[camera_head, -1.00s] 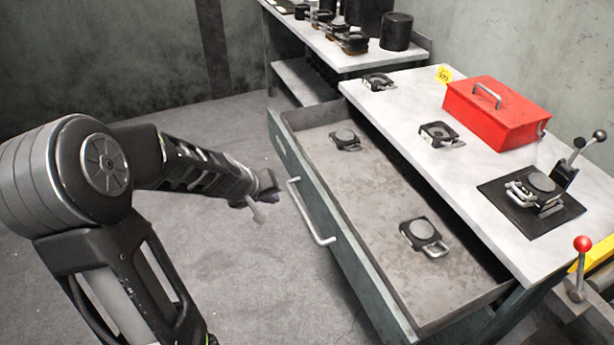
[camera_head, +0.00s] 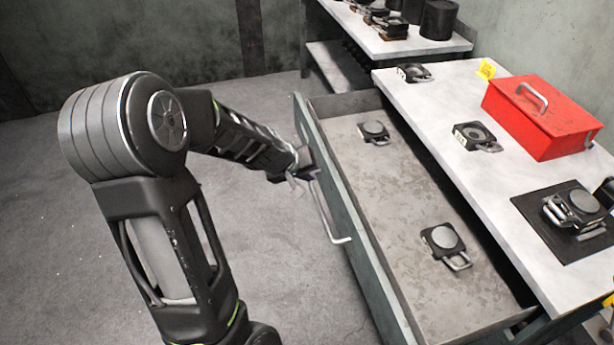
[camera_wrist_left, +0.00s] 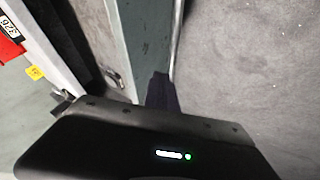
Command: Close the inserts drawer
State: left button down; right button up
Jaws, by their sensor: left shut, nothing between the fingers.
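The inserts drawer (camera_head: 372,235) stands pulled open from the workbench, with a long metal bar handle (camera_head: 326,214) on its grey-green front. Two round-topped inserts with metal loops lie inside, a far one (camera_head: 374,132) and a near one (camera_head: 443,241). My left gripper (camera_head: 305,176) is shut and empty, close to the far end of the handle on the outer side of the drawer front. In the left wrist view its dark fingers (camera_wrist_left: 162,92) show beside the drawer front (camera_wrist_left: 147,40) and the handle bar (camera_wrist_left: 177,40). I cannot tell whether they touch. My right gripper is not in view.
The white benchtop (camera_head: 437,108) holds a red toolbox (camera_head: 542,120), more inserts (camera_head: 474,136) and a black mat (camera_head: 535,207) with an insert stack. A shelf unit (camera_head: 395,42) with dark parts stands behind. The floor (camera_head: 290,290) left of the drawer is clear.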

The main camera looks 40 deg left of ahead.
pick_arm(q)
jog(key=b, duration=0.2)
send_near(323, 184)
jog(key=x, duration=0.3)
jog(key=shift+w+d+f, duration=0.1)
jog(key=shift+w+f, duration=0.25)
jog(key=shift+f, duration=0.1)
